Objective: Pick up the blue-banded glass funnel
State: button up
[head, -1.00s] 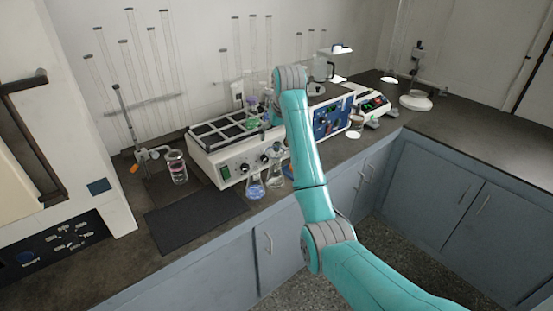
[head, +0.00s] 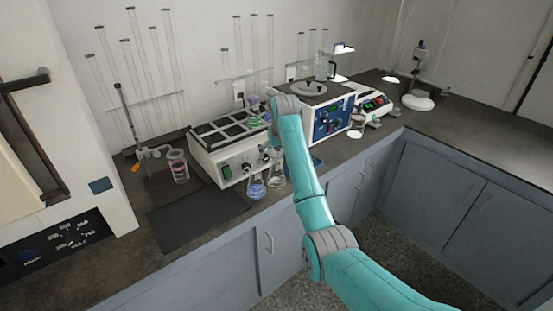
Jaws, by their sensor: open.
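I cannot single out the blue-banded glass funnel with certainty. A small glass flask with blue at its base (head: 256,187) stands at the counter's front edge, before the white shaker box. A clear glass vessel (head: 276,176) stands just right of it. Small glassware with purple and green colour (head: 253,106) shows on or behind the shaker's top, left of my wrist. My teal arm reaches over the counter, its grey wrist joint above the shaker's right end.
The white shaker box (head: 222,172) has a dark gridded top. A blue-fronted device (head: 331,120) with a round plate stands right of my arm. A glass beaker (head: 178,166) and a stand are at left. The dark mat (head: 195,216) is bare. Tall glass tubes line the wall.

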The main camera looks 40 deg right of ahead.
jog(key=shift+f, duration=0.1)
jog(key=shift+c, duration=0.2)
jog(key=c, duration=1.2)
